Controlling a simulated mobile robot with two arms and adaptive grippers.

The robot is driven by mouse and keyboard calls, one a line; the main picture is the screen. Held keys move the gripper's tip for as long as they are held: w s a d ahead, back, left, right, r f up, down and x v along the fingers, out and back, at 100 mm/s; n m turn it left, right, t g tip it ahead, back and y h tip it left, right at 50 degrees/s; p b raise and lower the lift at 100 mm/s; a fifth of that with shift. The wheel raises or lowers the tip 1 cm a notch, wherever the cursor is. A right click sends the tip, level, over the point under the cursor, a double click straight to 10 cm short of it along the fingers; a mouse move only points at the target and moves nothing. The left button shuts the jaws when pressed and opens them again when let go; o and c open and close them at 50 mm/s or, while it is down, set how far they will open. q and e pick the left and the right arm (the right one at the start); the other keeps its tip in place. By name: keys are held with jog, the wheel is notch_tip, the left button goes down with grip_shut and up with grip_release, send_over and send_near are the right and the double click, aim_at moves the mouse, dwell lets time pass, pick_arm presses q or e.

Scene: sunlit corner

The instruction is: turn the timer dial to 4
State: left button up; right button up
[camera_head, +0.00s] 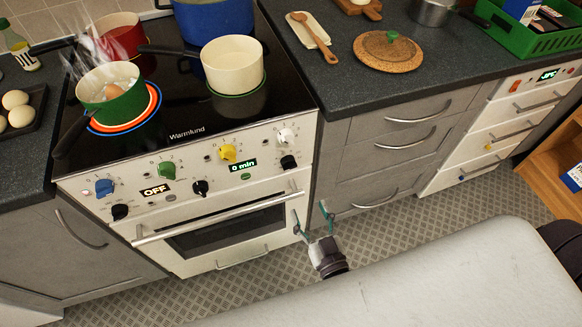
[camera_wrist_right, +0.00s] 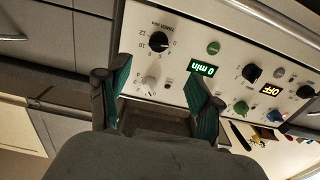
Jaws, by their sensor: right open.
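The stove's front panel (camera_head: 215,168) carries several coloured dials. The black dial (camera_head: 288,161) at its lower right has numbers such as 8, 10 and 12 around it in the right wrist view (camera_wrist_right: 159,41), so it appears to be the timer dial. A green-lit display (camera_head: 243,165) beside it reads "0 min"; it also shows in the right wrist view (camera_wrist_right: 202,69). My right gripper (camera_head: 310,209) is open and empty, in front of the stove's right edge, below and apart from the dial. Its fingers frame the right wrist view (camera_wrist_right: 158,72). My left gripper is not in view.
A white dial (camera_head: 285,136) sits just above the black one, and a yellow dial (camera_head: 228,152) to its left. The oven handle (camera_head: 220,218) juts out below the panel. A steaming green pot (camera_head: 118,108) stands on a glowing ring. The floor before the drawers is clear.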

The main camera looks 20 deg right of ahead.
aim_at(289, 164)
jog(key=w, duration=1.3)
jog(key=shift+w+a+p, duration=0.2)
jog(key=shift+w+p, duration=0.1)
jog(key=shift+w, duration=0.1)
jog(key=c, duration=1.1)
